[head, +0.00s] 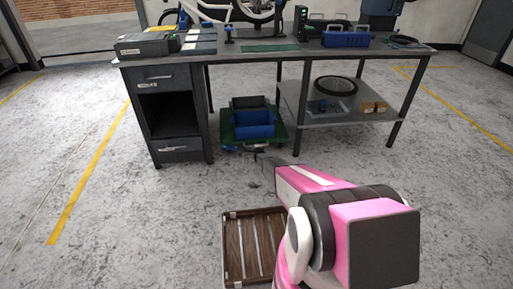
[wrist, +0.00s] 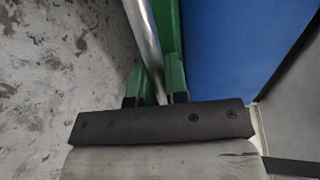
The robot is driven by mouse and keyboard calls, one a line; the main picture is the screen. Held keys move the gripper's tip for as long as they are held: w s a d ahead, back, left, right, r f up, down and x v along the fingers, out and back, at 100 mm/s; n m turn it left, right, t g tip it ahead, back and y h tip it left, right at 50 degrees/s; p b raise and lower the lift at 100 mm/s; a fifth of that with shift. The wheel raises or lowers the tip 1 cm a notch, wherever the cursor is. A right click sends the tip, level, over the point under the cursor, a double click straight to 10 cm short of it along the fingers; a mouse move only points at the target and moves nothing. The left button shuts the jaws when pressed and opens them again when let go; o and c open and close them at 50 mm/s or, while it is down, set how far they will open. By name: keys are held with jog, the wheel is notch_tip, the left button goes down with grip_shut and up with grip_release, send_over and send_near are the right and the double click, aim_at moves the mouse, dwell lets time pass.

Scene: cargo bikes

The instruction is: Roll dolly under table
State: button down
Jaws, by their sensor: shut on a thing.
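The green dolly (head: 227,137) stands on the floor in the bay beneath the workbench table (head: 300,57), between the drawer cabinet and the lower shelf. It carries a blue bin (head: 254,125) and a dark bin (head: 249,102) behind it. My gripper (head: 260,157) is low at the dolly's near edge. In the wrist view, my gripper (wrist: 155,100) is shut on a metal bar (wrist: 144,45) alongside the dolly's green edge (wrist: 170,30). The blue bin (wrist: 225,45) is close on the right. The dolly's wheels are mostly hidden.
The drawer cabinet (head: 181,152) bounds the bay on the left. The lower shelf (head: 335,118) and table leg (head: 301,120) bound it on the right. A slatted wooden crate (head: 230,250) lies on the floor near me. Open floor lies left and right.

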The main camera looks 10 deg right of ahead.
jog(key=shift+w, duration=0.3)
jog(key=c, duration=1.2)
grip_release()
jog(key=shift+o, duration=0.2)
jog(key=shift+s, duration=0.1)
jog(key=v, duration=1)
jog(key=shift+s, duration=0.3)
